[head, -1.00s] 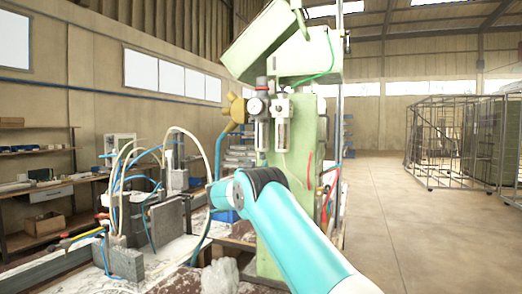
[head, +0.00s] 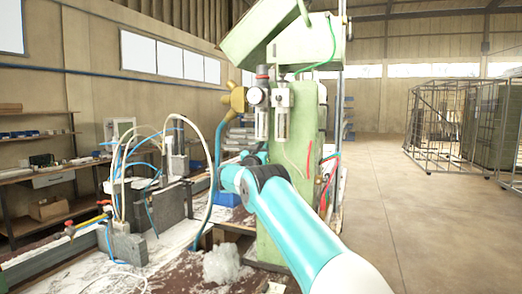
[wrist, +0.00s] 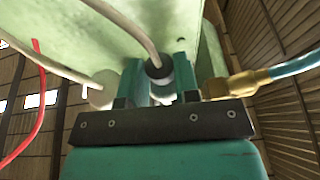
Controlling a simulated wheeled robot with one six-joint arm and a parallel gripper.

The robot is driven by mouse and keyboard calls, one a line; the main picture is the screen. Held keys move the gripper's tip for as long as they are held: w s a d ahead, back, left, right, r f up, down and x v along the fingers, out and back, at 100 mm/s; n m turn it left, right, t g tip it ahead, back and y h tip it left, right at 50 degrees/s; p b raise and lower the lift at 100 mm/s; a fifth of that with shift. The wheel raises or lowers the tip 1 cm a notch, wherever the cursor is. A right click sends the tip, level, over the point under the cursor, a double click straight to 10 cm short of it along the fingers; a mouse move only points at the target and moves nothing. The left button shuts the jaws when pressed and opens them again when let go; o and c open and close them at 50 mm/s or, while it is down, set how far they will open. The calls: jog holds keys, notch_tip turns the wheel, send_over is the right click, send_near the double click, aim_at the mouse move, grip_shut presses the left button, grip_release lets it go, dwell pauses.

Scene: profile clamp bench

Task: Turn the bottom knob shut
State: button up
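In the wrist view, a dark round knob (wrist: 158,70) with a pale tube joined to it shows under the green machine. My gripper (wrist: 158,77) points up at it, with its two teal fingers apart, one on each side of the knob. Small gaps seem to show between fingers and knob; I cannot tell how deep the knob sits between them. In the head view, the air unit with two clear bowls (head: 262,124) hangs on the green machine (head: 306,160). My arm hides my fingertips and the knob there.
A brass fitting with a blue hose (wrist: 240,82) is right of the fingers in the wrist view; a pale round part (wrist: 102,92) is left. A red hose (wrist: 42,80) hangs farther left. A cluttered bench (head: 165,250) stands left; open floor (head: 400,200) lies right.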

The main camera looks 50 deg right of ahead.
jog(key=shift+s+n+t+b, duration=0.1)
jog(key=shift+n+t+b, duration=0.35)
jog(key=shift+b, duration=0.45)
jog(key=n+t+y, duration=0.4)
jog(key=y, duration=0.3)
jog(key=d+n+t+y, duration=0.1)
jog(key=n+t+y, duration=0.3)
jog(key=y, duration=0.3)
jog(key=r+n+t+y, duration=0.1)
jog(key=n+t+y, duration=0.3)
jog(key=y, duration=0.2)
jog(key=shift+s+d+r+n+y+b, duration=0.1)
jog(key=shift+s+d+n+y+b, duration=0.2)
jog(key=shift+d+y, duration=0.1)
jog(key=shift+f+n+y+p, duration=0.3)
jog(key=shift+y+p, duration=0.3)
jog(key=shift+p, duration=0.45)
jog(key=shift+a+f, duration=0.1)
jog(key=shift+f, duration=0.3)
jog(key=o, duration=0.9)
jog(key=shift+s, duration=0.1)
